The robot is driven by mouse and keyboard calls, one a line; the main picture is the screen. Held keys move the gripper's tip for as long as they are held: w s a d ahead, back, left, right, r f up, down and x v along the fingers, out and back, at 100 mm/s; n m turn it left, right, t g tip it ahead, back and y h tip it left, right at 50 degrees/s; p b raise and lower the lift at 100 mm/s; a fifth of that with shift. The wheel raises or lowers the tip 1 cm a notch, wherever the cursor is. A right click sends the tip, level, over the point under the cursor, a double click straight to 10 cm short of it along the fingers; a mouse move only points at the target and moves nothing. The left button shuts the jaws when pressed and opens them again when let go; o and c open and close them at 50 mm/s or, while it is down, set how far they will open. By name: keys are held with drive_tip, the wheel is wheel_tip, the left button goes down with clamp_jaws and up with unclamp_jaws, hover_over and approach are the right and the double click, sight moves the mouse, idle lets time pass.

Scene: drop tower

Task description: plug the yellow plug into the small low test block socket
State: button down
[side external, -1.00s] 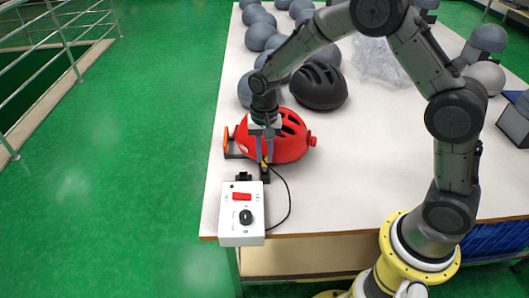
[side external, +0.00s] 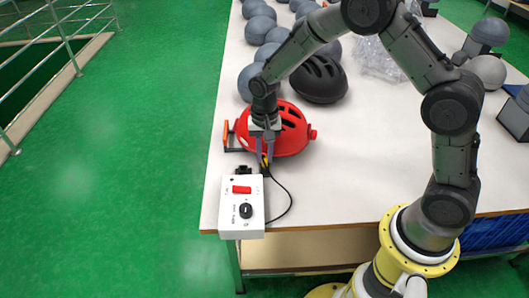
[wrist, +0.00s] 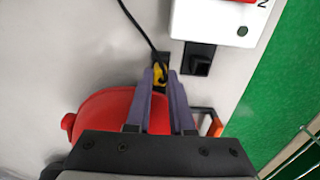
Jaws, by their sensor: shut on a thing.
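My gripper (wrist: 160,125) is shut on the yellow plug (wrist: 159,76), which sits between its fingertips. In the side view the gripper (side external: 265,164) is low over the table, just beyond the white control box. A black cable (wrist: 128,12) runs to the plug.
The white control box (side external: 242,214) has a red switch and a black knob. A red helmet (side external: 288,134) lies close behind my gripper, with a black helmet (side external: 318,80) and several grey domes beyond. The table's (side external: 345,190) front right area is clear.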

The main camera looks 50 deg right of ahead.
drive_tip(key=shift+f, duration=0.2)
idle(0.3)
drive_tip(key=c, duration=0.7)
unclamp_jaws()
wheel_tip(320, 180, up, 14)
